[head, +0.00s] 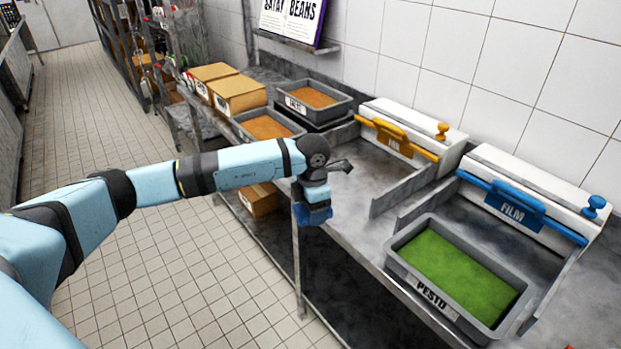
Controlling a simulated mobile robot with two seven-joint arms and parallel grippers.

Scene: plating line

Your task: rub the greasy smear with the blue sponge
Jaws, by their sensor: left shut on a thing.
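My left gripper (315,200) points down at the front edge of the steel counter (352,182). It is shut on the blue sponge (314,216), whose lower part shows below the gripper. The sponge appears at the counter's front edge; I cannot tell whether it touches the surface. I cannot clearly make out the greasy smear among the counter's mottled grey marks. My arm and gripper hide part of the counter. My right gripper is not in view.
A grey tub of green pesto (455,270) sits at the right. White dispensers with a yellow handle (395,138) and a blue FILM handle (513,211) stand along the wall. Grey tubs with orange contents (313,97) and cardboard boxes (238,93) stand farther back. Thin upright dividers cross the counter.

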